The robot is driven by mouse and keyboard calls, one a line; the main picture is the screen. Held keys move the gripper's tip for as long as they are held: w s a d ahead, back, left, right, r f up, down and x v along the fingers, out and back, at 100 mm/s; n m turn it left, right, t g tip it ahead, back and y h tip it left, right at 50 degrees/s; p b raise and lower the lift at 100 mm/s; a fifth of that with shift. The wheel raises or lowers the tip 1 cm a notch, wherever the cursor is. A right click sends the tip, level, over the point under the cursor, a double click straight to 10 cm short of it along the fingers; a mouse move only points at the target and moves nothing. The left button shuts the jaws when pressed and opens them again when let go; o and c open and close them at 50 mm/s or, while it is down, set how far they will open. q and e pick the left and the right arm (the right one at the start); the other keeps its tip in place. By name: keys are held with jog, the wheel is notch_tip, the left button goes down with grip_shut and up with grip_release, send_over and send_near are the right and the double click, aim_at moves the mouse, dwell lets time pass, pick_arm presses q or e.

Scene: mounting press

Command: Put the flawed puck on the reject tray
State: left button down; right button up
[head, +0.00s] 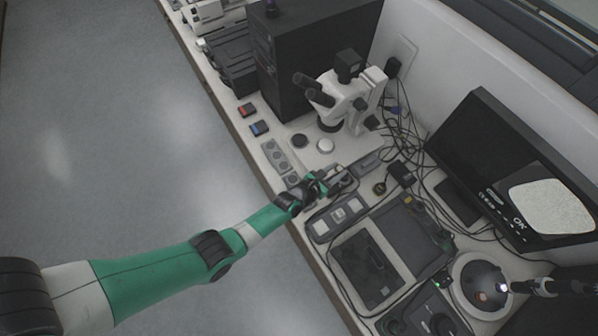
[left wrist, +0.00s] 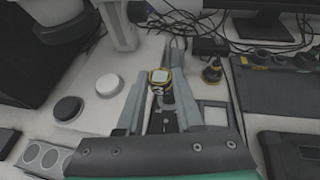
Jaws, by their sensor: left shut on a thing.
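My left gripper (head: 334,180) reaches over the bench from the left. In the left wrist view its two fingers (left wrist: 158,95) are shut on a small yellow-rimmed piece (left wrist: 160,76) with a pale top. I cannot tell whether this is the flawed puck. A grey tray (head: 285,168) with several round discs lies near the front edge. No tray is clearly marked as the reject tray. My right gripper is not in view.
A microscope (head: 345,92) stands behind the pucks, beside a black computer tower (head: 278,55). A dark holder with pale squares (head: 318,227) lies right of the gripper. Loose cables run behind it. A monitor (head: 500,150) reading "OK" stands at right.

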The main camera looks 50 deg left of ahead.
pick_arm(q)
jog(key=s+a+f+b, duration=0.2)
jog(key=s+f+b, duration=0.1)
jog(key=b, duration=0.1)
jog(key=s+a+f+b, duration=0.2)
jog(key=s+f+b, duration=0.1)
jog(key=b, duration=0.2)
jog(key=s+a+f+b, duration=0.2)
jog(key=s+f+b, duration=0.1)
jog(key=b, duration=0.1)
jog(key=shift+s+a+f+b, duration=0.1)
jog(key=shift+s+a+b, duration=0.2)
jog(key=shift+s+b, duration=0.1)
jog(key=shift+s+a, duration=0.15)
jog(key=shift+s, duration=0.05)
jog(key=f+b, duration=0.3)
jog(key=b, duration=0.2)
jog(key=shift+s+a+f, duration=0.1)
jog(key=shift+s+f, duration=0.1)
jog(key=shift+f, duration=0.2)
jog(key=shift+r, duration=0.25)
jog(key=shift+f, duration=0.15)
jog(key=c, duration=0.6)
grip_release()
jog(key=shift+o, duration=0.2)
